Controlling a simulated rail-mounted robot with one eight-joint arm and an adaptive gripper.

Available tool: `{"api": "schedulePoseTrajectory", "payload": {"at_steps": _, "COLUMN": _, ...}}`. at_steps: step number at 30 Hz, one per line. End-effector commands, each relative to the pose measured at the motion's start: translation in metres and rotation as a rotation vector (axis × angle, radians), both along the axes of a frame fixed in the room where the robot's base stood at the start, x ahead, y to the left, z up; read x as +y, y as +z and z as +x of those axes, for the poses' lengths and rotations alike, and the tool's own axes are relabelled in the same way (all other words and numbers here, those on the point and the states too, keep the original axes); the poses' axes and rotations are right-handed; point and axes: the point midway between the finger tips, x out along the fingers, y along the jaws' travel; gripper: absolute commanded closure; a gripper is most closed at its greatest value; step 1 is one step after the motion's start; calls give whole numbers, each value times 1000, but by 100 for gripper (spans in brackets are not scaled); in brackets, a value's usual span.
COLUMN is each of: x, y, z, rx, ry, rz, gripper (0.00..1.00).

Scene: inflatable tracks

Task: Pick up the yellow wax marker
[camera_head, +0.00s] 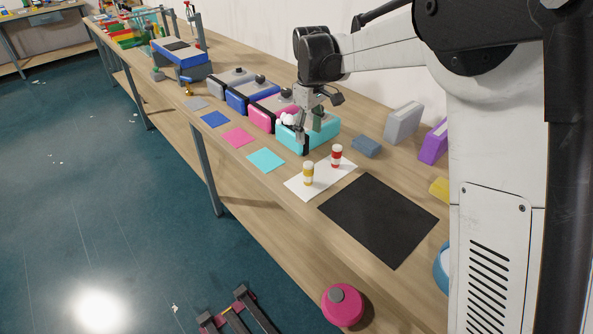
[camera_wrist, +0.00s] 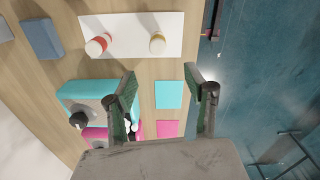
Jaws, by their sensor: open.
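The yellow wax marker (camera_head: 308,174) stands upright on a white sheet (camera_head: 294,186) on the bench, a short stubby cylinder with a pale top. In the wrist view the yellow wax marker (camera_wrist: 157,43) is seen from above, beyond my fingertips. A similar red marker (camera_head: 337,156) stands beside it on the same sheet, and the red one also shows in the wrist view (camera_wrist: 98,45). My gripper (camera_head: 310,133) is above the teal box, behind and apart from the yellow marker. In the wrist view my gripper (camera_wrist: 164,82) is open, with nothing between its fingers.
A black mat (camera_head: 380,218) lies in front of the white sheet. The teal box (camera_head: 325,133) is under my gripper, with pink (camera_head: 265,112) and blue boxes beyond. A teal square (camera_head: 265,160) lies near the bench edge. A grey block (camera_head: 366,146) stands behind the sheet.

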Motion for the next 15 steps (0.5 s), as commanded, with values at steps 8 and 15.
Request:
{"api": "schedulePoseTrajectory", "payload": {"at_steps": 8, "x": 1, "y": -33, "z": 2, "rx": 3, "ry": 5, "rz": -1, "gripper": 51}}
{"api": "schedulePoseTrajectory", "payload": {"at_steps": 15, "x": 1, "y": -73, "z": 2, "rx": 3, "ry": 4, "rz": -1, "gripper": 51}}
